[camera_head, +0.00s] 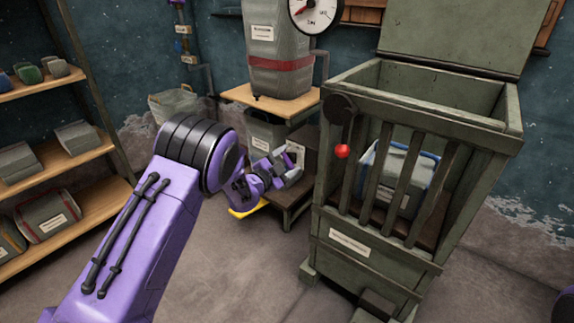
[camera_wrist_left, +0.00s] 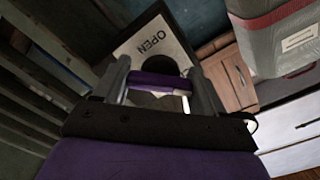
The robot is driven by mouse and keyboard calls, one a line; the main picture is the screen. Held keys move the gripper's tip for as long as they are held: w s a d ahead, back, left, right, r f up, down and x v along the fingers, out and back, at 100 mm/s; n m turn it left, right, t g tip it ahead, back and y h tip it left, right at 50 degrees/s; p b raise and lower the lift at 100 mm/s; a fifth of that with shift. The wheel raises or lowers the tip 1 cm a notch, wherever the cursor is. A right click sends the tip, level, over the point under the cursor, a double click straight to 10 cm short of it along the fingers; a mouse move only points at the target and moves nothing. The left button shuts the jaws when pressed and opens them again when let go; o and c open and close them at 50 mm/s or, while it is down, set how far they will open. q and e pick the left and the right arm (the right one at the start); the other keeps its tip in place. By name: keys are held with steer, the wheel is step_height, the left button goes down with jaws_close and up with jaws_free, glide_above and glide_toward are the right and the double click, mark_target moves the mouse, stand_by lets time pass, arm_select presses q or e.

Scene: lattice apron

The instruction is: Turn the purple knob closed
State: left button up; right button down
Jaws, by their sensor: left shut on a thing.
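The purple knob (camera_wrist_left: 160,82) shows in the left wrist view as a bar lying crosswise between the fingers of my left gripper (camera_wrist_left: 160,88). The fingers are shut on it. Behind it is a pale plate (camera_wrist_left: 172,42) with a dark frame and the word OPEN. In the head view my left arm comes in from the left, and my left gripper (camera_head: 288,163) is at the low stand beside the slatted crate. There the knob is mostly hidden by the gripper. My right gripper is not in view.
A green slatted crate (camera_head: 335,222) with a red ball-ended lever (camera_head: 342,151) stands just right of the gripper. A grey bin with a red band (camera_head: 280,65) sits on a wooden shelf above. Shelves (camera_head: 85,150) line the left. The floor in front is clear.

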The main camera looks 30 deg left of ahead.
arm_select(q)
steer(key=m+b, duration=0.2)
steer(key=m, duration=0.2)
steer(key=shift+f+m+b, duration=0.25)
steer(key=shift+m+b, duration=0.05)
steer(key=shift+b, duration=0.1)
steer(key=shift+r+m+b, duration=0.15)
steer(key=shift+m+b, duration=1.15)
steer(key=shift+m, duration=0.7)
steer(key=o, duration=1)
steer(key=shift+o, duration=0.2)
steer(key=shift+r, duration=0.1)
steer(key=shift+s, duration=0.15)
steer(key=p+v, duration=0.1)
steer(key=v, duration=0.9)
steer(key=shift+s, duration=0.15)
